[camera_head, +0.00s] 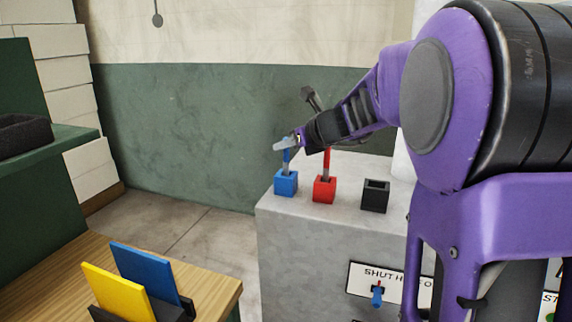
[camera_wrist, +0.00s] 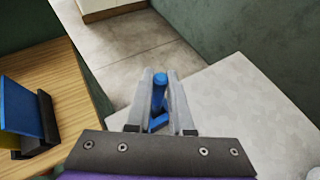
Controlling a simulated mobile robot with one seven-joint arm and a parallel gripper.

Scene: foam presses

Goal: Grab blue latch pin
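The blue latch pin (camera_head: 287,158) stands upright in a blue socket block (camera_head: 286,184) on the grey block's top, at the left of a row. My gripper (camera_head: 286,144) reaches in from the right and its fingertips are at the pin's upper part. In the wrist view the blue latch pin (camera_wrist: 161,82) sits between the two fingers (camera_wrist: 160,96), which are close on both sides of it with no clear gap. My gripper looks shut on it. The fingers partly hide the pin and its socket.
A red pin (camera_head: 327,163) stands in a red socket block (camera_head: 324,189) just right of the blue one. A black socket block (camera_head: 375,196) is further right and looks empty. A wooden table (camera_head: 215,283) with blue and yellow plates (camera_head: 118,295) is at the lower left.

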